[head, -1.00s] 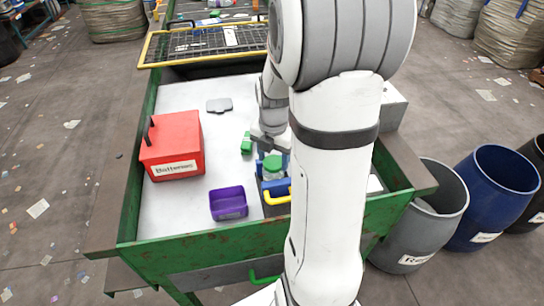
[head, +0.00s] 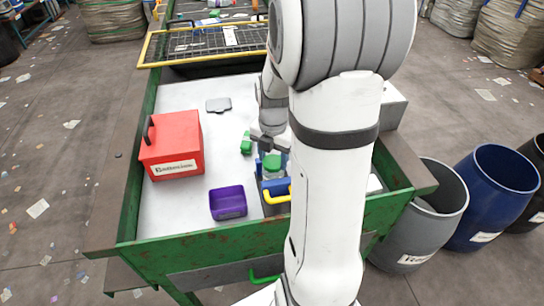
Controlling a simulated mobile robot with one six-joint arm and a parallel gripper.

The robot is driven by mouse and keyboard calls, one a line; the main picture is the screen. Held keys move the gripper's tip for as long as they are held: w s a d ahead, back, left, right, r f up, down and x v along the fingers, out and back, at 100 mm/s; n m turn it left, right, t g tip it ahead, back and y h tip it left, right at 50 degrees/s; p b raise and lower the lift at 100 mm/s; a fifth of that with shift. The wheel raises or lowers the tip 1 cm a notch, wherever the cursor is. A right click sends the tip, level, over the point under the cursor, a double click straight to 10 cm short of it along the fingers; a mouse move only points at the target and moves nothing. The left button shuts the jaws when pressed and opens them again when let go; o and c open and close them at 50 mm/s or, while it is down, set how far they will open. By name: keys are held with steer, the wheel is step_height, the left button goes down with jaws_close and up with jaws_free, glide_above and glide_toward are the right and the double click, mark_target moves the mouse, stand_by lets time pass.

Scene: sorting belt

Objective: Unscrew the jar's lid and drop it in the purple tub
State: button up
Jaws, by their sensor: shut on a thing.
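The jar (head: 272,174) stands upright in a holder with blue jaws (head: 276,187) and a yellow handle, near the table's front right. Its green lid (head: 272,160) is on top. My gripper (head: 271,147) is at the lid from behind and above, shut on it; the fingertips are small and partly hidden here. The purple tub (head: 228,203) stands left of the holder and is empty. My arm hides the area right of the jar.
A red box (head: 172,146) with a handle and label stands on the left. A small green object (head: 246,143) lies left of my gripper, and a grey flat piece (head: 219,105) lies farther back. The white tabletop (head: 185,202) is clear left of the tub.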

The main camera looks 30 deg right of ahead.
mark_target(273, 161)
steer(key=n, duration=0.5)
steer(key=shift+s+f+n, duration=0.1)
steer(key=shift+f+n, duration=0.05)
steer(key=shift+n, duration=0.25)
steer(key=o, duration=1)
steer(key=shift+r+p, duration=1.8)
steer(key=shift+r, duration=0.85)
